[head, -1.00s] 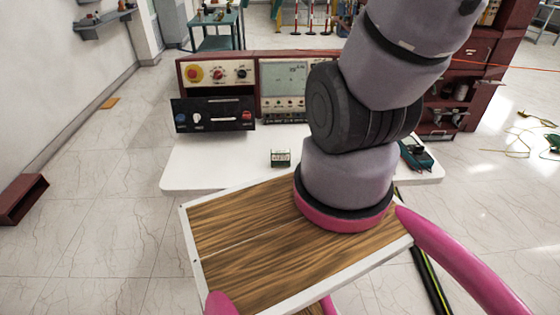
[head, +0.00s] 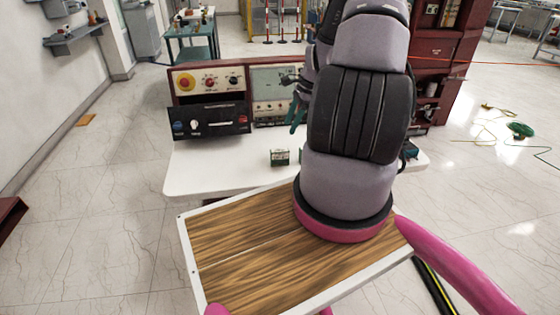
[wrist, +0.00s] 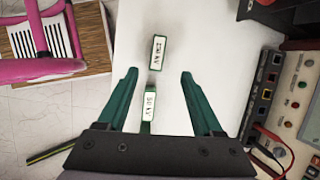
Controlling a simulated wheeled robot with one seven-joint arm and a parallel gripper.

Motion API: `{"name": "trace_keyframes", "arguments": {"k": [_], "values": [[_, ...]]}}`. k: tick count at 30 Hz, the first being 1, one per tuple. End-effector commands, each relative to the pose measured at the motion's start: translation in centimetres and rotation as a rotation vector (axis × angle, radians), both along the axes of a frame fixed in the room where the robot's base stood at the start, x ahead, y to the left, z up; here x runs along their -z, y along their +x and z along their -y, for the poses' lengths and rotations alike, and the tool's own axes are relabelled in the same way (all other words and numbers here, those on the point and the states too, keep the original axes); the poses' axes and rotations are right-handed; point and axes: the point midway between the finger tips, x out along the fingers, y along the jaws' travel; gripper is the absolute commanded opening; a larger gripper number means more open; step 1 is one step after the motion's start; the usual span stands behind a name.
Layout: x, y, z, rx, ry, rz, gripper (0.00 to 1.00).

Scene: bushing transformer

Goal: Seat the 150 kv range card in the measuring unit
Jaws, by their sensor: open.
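Two small green range cards with white labels lie on the white tabletop. In the wrist view the farther card (wrist: 158,52) has a label that seems to read 250 or 150 kV. The nearer card (wrist: 149,106) seems to read 50 or 150 kV; the first digits are unclear. One dark green card (head: 279,157) shows in the head view. My gripper (wrist: 158,75) is open, with its green fingers on either side of the cards and nothing held. In the head view the gripper fingers (head: 298,112) are before the console. The measuring unit, probably the section with the screen (head: 270,80), is partly hidden by my arm.
A black control box (head: 210,122) with knobs stands at the left of the console. In the wrist view a dark socket strip (wrist: 258,95) and beige panel (wrist: 298,100) are at the right, with a red lead (wrist: 272,135). The white tabletop (head: 210,170) is clear at front left.

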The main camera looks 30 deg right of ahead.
Motion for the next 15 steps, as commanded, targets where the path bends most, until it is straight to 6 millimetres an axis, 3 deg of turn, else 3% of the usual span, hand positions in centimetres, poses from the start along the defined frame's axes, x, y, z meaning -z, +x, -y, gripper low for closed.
{"name": "trace_keyframes", "arguments": {"k": [5,15], "values": [[2.4,-0.2,0.1,0.062,0.038,-0.023,0.68],[6.8,0.3,-1.7,0.064,0.039,-0.024,0.68]]}}
